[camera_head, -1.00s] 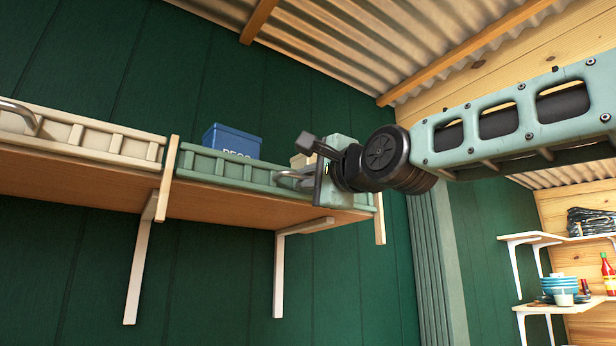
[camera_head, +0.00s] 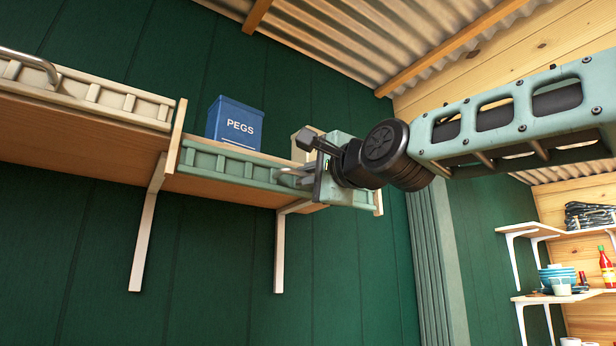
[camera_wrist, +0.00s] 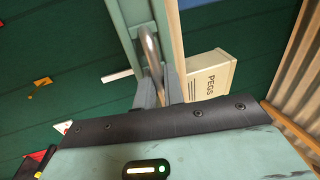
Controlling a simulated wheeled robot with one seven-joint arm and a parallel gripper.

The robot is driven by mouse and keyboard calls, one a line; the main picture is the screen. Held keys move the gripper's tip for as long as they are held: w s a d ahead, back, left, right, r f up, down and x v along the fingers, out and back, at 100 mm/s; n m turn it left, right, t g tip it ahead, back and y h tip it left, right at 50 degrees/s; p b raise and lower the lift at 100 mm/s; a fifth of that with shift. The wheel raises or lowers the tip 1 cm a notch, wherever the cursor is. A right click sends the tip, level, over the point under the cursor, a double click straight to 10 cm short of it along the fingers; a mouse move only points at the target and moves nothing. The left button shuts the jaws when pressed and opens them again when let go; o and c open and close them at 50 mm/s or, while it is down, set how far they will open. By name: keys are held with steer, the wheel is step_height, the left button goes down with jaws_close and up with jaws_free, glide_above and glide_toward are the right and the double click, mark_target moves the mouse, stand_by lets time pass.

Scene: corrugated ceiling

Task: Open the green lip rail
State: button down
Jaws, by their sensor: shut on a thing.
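The green lip rail (camera_head: 235,168) runs along the front of the shelf's right bay. It sits low against the divider post, with the space behind it exposed above. Its silver handle (camera_head: 290,180) is near the right part of the rail. My gripper (camera_head: 304,180) is shut on this handle, and the fingers partly hide it. In the wrist view the handle (camera_wrist: 149,48) runs down between my fingers (camera_wrist: 160,90), beside the green rail (camera_wrist: 132,22).
A blue PEGS box (camera_head: 234,124) stands behind the rail. A cream box, marked PEGS in the wrist view (camera_wrist: 208,76), is partly hidden behind my gripper. A cream rail (camera_head: 85,95) fronts the left bay. White brackets (camera_head: 147,225) hold the shelf. Side shelves (camera_head: 545,230) stand right.

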steer(key=c, duration=1.6)
jaws_free()
steer(key=shift+s, duration=0.1)
steer(key=b+v, duration=1.3)
steer(key=v, duration=0.4)
steer(key=shift+d+f+b, duration=0.1)
steer(key=shift+d+b, duration=0.05)
steer(key=shift+b, duration=0.2)
